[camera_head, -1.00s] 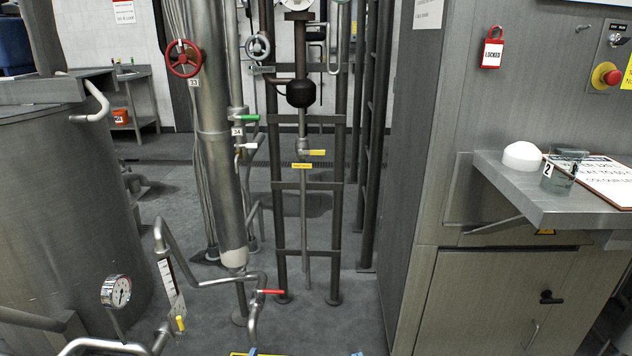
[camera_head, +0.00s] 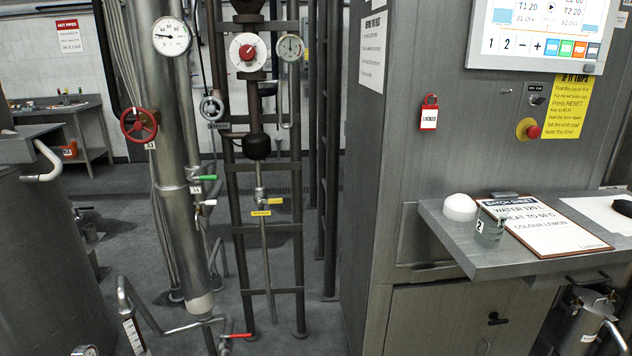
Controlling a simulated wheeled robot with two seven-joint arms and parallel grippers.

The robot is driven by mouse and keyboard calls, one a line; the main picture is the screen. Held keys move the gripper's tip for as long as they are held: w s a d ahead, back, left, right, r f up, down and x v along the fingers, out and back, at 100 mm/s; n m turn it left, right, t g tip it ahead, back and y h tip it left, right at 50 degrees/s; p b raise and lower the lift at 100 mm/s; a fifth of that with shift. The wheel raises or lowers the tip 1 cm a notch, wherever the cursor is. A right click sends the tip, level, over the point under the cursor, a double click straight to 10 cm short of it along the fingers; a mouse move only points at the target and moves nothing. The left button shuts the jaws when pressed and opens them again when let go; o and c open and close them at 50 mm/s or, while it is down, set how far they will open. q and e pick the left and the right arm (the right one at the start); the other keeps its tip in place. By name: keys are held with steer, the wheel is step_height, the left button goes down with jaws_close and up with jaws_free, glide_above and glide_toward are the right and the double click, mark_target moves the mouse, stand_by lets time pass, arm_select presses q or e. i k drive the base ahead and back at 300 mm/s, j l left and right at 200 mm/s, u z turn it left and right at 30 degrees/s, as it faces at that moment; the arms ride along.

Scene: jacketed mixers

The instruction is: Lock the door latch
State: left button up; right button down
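A black latch handle (camera_head: 497,318) sits on the grey metal door (camera_head: 440,322) of the lower cabinet, below the shelf at the right. The handle points sideways, and the door looks closed in its frame. The lower part of the door is cut off by the picture edge. A second dark handle (camera_head: 590,280) shows on top of a small steel vessel (camera_head: 585,325) at the lower right. I cannot tell which of the two is the task's latch. Neither of my grippers is in view.
A steel shelf (camera_head: 452,240) juts out above the door, carrying a white dome (camera_head: 459,207), a glass beaker (camera_head: 489,228) and a clipboard (camera_head: 548,230). A red padlock tag (camera_head: 429,113) hangs on the cabinet. Pipes and valves stand left; grey floor (camera_head: 265,338) lies between.

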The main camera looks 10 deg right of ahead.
mark_target(496, 321)
steer(key=z, duration=0.75)
